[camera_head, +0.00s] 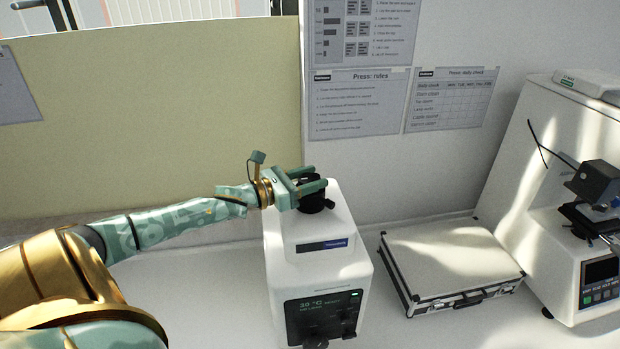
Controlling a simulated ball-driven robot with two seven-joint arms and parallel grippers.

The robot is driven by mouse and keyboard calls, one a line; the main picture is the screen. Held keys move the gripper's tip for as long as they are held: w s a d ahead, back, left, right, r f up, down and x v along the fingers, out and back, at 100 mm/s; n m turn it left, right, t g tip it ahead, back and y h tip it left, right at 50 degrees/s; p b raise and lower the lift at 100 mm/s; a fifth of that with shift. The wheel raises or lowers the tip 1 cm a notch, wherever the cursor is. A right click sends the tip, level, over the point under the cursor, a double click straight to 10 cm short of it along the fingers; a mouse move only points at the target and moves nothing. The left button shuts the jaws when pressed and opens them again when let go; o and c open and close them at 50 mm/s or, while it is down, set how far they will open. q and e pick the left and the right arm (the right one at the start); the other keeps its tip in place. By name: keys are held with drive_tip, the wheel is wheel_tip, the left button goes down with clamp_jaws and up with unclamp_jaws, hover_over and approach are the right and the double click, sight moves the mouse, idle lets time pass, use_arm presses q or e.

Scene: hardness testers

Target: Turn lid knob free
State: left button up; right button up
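The lid knob (312,204) is black and round and sits on top of a white machine (308,248) in the middle of the view. The machine's dark front panel (324,315) shows "30 °C" and has a black knob low on it. My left gripper (318,187) reaches in from the left at the height of the lid knob. Its two green fingers lie at the knob, one on the far side and one on the near left side. Whether they touch it I cannot tell. My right gripper is not in view.
A closed white case (450,262) with dark edges lies right of the machine. A larger white tester (540,160) with a display stands at the far right. A greenish partition (150,110) and a wall with printed sheets (357,102) stand behind.

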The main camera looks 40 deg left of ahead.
use_arm(q)
drive_tip(key=shift+y, duration=0.3)
drive_tip(key=shift+r+n+t+y+p, duration=0.1)
drive_tip(key=shift+n+t+y+p, duration=0.3)
drive_tip(key=shift+n+y+p, duration=1.1)
drive_tip(key=shift+n+y, duration=0.1)
drive_tip(key=shift+y, duration=0.5)
drive_tip(key=n+y, duration=0.2)
drive_tip(key=y, duration=0.2)
drive_tip(key=shift+n+p, duration=0.4)
drive_tip(key=n+y, duration=0.1)
drive_tip(key=y, duration=0.2)
drive_tip(key=shift+n, duration=0.4)
drive_tip(key=n+g+y, duration=0.2)
drive_tip(key=y, duration=0.1)
drive_tip(key=shift+n+y, duration=0.4)
drive_tip(key=shift+n+g+y+b, duration=1)
drive_tip(key=shift+n+g+y, duration=1.2)
drive_tip(key=shift+g+y, duration=0.4)
